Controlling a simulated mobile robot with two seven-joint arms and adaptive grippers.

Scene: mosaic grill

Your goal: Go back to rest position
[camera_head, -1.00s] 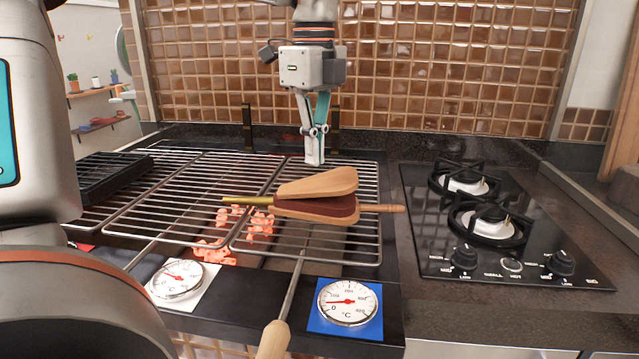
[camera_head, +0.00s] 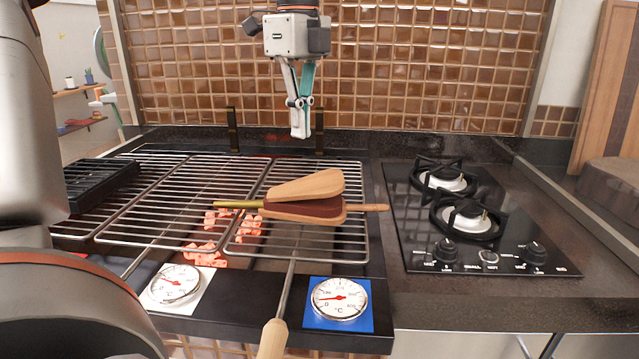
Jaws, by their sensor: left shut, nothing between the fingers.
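My left gripper (camera_head: 300,133) points down in front of the tiled wall, above the back of the grill. Its fingers are closed with nothing held. It is apart from the wooden bellows below it. The bellows (camera_head: 310,208) lie across the right grill rack (camera_head: 300,251), with a brass nozzle to the left and a handle to the right. A large part of my own arm fills the left edge. My right gripper does not show.
Red-orange coals (camera_head: 247,229) glow under the racks. A black slatted piece (camera_head: 98,184) lies on the left rack. Two dials, white-backed (camera_head: 175,285) and blue-backed (camera_head: 340,299), sit at the front by a wooden-handled rod (camera_head: 272,338). A gas hob (camera_head: 470,260) stands at right.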

